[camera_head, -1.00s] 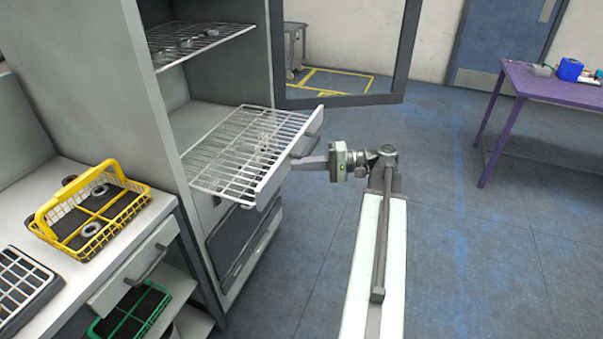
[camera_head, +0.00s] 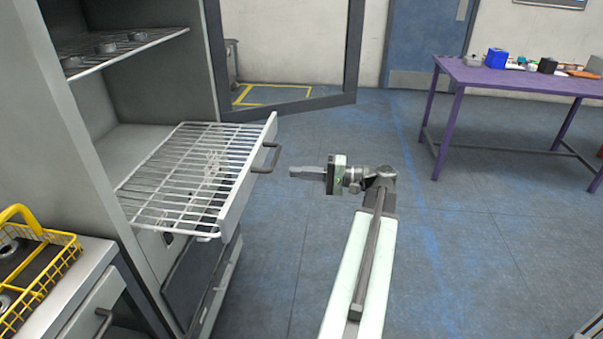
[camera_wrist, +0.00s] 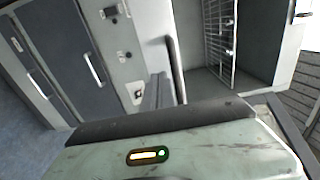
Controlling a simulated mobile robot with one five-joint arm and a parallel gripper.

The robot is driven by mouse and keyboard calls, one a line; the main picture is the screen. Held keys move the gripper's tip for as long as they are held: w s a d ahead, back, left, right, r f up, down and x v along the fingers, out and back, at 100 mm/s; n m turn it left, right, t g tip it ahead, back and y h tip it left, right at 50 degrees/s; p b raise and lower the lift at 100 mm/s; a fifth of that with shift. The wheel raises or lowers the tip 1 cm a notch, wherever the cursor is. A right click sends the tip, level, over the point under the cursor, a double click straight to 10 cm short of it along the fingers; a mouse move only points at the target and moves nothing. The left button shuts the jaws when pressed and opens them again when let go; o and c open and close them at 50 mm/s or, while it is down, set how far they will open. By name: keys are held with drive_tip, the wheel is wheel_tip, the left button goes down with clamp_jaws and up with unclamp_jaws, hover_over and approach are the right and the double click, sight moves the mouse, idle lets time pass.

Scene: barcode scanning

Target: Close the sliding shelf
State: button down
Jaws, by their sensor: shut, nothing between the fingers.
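The sliding shelf (camera_head: 190,172) is a wire rack with a pale front panel and a dark handle (camera_head: 266,158). It is pulled out of the tall grey cabinet (camera_head: 165,115). My gripper (camera_head: 292,171) is shut and empty, pointing left toward the front panel. In the head view it is just right of the handle, apart from it. In the wrist view the closed fingers (camera_wrist: 158,92) show below the handle.
An upper rack (camera_head: 120,50) holds several dark rings. A yellow basket (camera_head: 40,270) stands on the bench at left. A purple table (camera_head: 520,78) with items stands at right. The cabinet door frame (camera_head: 285,105) stands open behind the shelf. Floor to the right is clear.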

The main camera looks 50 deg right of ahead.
sight(266, 170)
drive_tip(key=x, duration=0.9)
drive_tip(key=shift+w+a, duration=0.15)
drive_tip(key=shift+w, duration=0.05)
drive_tip(key=shift+w, duration=0.1)
